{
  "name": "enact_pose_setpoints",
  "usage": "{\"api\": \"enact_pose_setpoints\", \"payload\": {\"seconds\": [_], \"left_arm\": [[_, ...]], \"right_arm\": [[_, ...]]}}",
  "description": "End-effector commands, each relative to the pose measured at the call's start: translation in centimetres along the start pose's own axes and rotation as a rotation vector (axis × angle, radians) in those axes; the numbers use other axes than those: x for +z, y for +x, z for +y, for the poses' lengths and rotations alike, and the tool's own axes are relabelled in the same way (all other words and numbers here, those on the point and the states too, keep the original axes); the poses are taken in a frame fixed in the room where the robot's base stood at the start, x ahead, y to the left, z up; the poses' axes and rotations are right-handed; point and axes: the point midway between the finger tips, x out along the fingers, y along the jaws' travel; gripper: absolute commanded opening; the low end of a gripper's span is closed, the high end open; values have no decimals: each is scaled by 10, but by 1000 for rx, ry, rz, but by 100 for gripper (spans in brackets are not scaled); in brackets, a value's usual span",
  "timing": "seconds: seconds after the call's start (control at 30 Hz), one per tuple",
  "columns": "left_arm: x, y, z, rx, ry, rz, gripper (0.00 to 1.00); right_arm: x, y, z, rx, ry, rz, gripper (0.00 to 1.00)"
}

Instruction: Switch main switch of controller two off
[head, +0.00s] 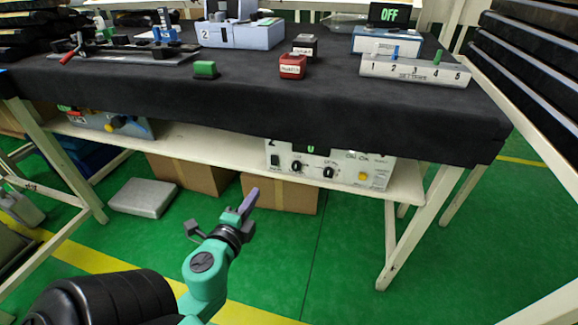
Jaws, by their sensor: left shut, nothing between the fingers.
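A white controller box (345,170) stands on the lower shelf under the table, its top part hidden by the black cloth. Its lettering is partly hidden; a mark at its upper left may be a 2. Its front has a dark switch (275,160) at the left, two black knobs, a yellow button (363,176) and a small dark display with a green character. I cannot tell the switch's position. My left gripper (249,199) is shut and empty, in front of and below the shelf, left of the box and apart from it. My right gripper is not in view.
The black-covered table (240,100) overhangs the white shelf (215,145). A blue box (105,122) with a yellow knob is on the shelf at left. Cardboard boxes (188,173) stand below. A table leg (408,235) is at right.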

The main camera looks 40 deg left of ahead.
Motion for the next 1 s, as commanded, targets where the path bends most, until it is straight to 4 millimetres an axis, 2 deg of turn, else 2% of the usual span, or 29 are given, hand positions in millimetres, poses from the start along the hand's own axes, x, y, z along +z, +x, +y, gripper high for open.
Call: {"api": "enact_pose_setpoints", "payload": {"seconds": [0.27,0.37,0.53,0.8,1.0], "left_arm": [[0,8,-1,-1,-4,2,0],[-1,23,-3,-2,-3,3,0],[-1,60,-2,-2,-1,3,0],[0,117,0,-2,-2,1,0],[0,139,1,1,-3,0,0]], "right_arm": [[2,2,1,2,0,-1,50],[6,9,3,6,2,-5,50],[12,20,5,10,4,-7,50],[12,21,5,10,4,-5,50],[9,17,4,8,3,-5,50]]}}
